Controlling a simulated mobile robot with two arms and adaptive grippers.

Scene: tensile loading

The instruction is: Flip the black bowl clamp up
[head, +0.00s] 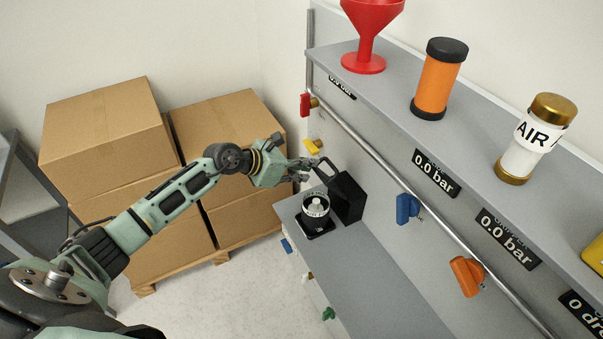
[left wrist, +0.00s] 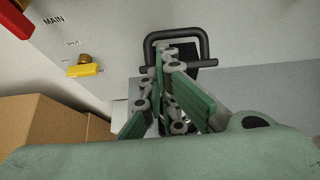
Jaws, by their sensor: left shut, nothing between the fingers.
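The black bowl clamp is a dark block (head: 347,198) with a looped handle (head: 323,164) at its top left, at the back end of the lower grey counter. In the left wrist view the handle (left wrist: 205,45) is a U-shaped bar at top centre. A black bowl holder (head: 316,222) with a pale knobbed piece stands just left of the block. My left gripper (head: 310,169) is shut and empty, close beside the handle. In the left wrist view its fingertips (left wrist: 167,56) overlap the handle's opening; I cannot tell whether they touch it. My right gripper is out of view.
The panel wall on the right has a yellow valve (head: 313,146), a blue valve (head: 407,209) and a long rail. The shelf above holds a red funnel (head: 367,30) and canisters. Stacked cardboard boxes (head: 104,120) stand behind my left arm. The counter's near part (head: 370,275) is clear.

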